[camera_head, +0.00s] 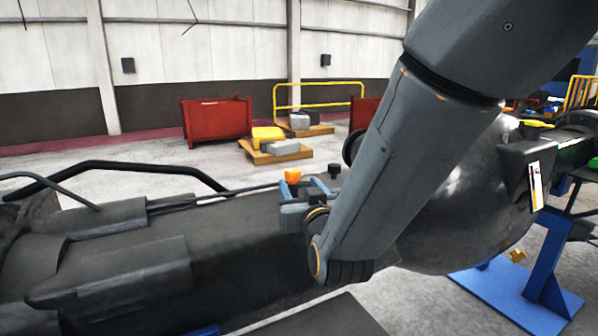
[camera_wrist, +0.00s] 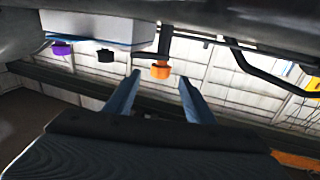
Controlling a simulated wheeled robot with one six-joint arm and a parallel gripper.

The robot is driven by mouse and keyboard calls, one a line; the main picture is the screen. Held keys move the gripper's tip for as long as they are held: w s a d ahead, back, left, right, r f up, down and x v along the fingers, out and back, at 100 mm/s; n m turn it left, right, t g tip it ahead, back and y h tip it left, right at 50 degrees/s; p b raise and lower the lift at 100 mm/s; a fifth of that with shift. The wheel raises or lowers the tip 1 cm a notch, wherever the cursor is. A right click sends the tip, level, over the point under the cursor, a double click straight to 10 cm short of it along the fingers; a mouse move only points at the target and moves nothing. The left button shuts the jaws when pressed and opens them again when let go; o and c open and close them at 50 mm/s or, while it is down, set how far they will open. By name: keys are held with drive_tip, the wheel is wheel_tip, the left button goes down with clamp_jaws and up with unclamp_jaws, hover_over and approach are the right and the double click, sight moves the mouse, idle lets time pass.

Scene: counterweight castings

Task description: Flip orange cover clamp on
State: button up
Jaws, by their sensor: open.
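The orange cover clamp (camera_head: 292,175) stands up from the far side of the dark casting, just beyond my gripper (camera_head: 303,188). In the wrist view the orange clamp (camera_wrist: 160,71) shows between the two blue fingertips of my gripper (camera_wrist: 160,79), a little ahead of them. The fingers are spread apart with nothing held between them. I cannot tell whether either finger touches the clamp. The wrist picture appears upside down, so the clamp's base is at the top there and partly dark.
A black knob (camera_wrist: 106,56) and a purple knob (camera_wrist: 62,48) sit beside the clamp. Black bent rails (camera_head: 150,168) run along the casting's far side. A red bin (camera_head: 216,119) and a pallet of blocks (camera_head: 275,151) stand on the floor beyond. A blue stand (camera_head: 545,262) is at right.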

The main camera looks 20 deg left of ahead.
sight(298, 177)
drive_tip(key=shift+p+x, duration=1.25)
drive_tip(key=shift+x, duration=2.65)
drive_tip(key=shift+c, duration=0.4)
drive_tip(key=c, duration=1)
drive_tip(key=n+g+y+b, duration=0.1)
drive_tip(key=y+b, duration=0.1)
drive_tip(key=b, duration=0.1)
drive_tip(key=shift+w+n+g, duration=0.15)
drive_tip(key=shift+n+g, duration=0.15)
drive_tip(key=n+g+y+b, duration=0.2)
drive_tip(key=g+b, duration=0.1)
drive_tip(key=shift+n+g+y, duration=0.3)
drive_tip(key=shift+n, duration=0.1)
drive_tip(key=shift+r+n+g+y+b, duration=0.1)
drive_tip(key=shift+n+g+y+b, duration=0.45)
drive_tip(key=shift+g, duration=0.25)
drive_tip(key=o, duration=1.1)
